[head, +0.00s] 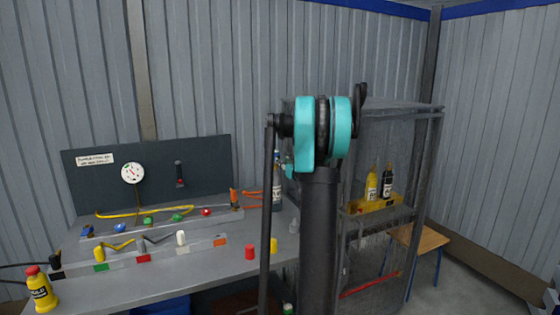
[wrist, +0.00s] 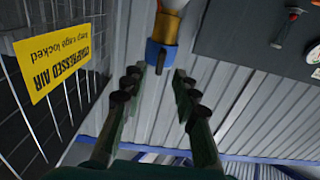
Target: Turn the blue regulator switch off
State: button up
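The blue regulator (wrist: 160,52) sits on the end of a pale bottle with an orange band in the wrist view. A short dark lever (wrist: 160,65) on it points down the picture, between my fingertips. My gripper (wrist: 157,76) is open, with one finger on each side of the lever and visible gaps to both. Nothing is held. In the head view the bottle (head: 277,192) stands at the bench's right end, with a small blue part (head: 276,154) at its top. My arm hides most of my gripper there.
A mesh cage (head: 385,150) stands right of my arm, holding a yellow bottle (head: 372,186) and a black bottle (head: 387,184). Its yellow sign (wrist: 53,66) is close on the left in the wrist view. The bench (head: 190,275) carries valves, a gauge board (head: 100,190) and small coloured cylinders.

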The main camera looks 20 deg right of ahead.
jog(key=shift+w+a, duration=0.1)
jog(key=shift+w, duration=2.05)
grip_shut()
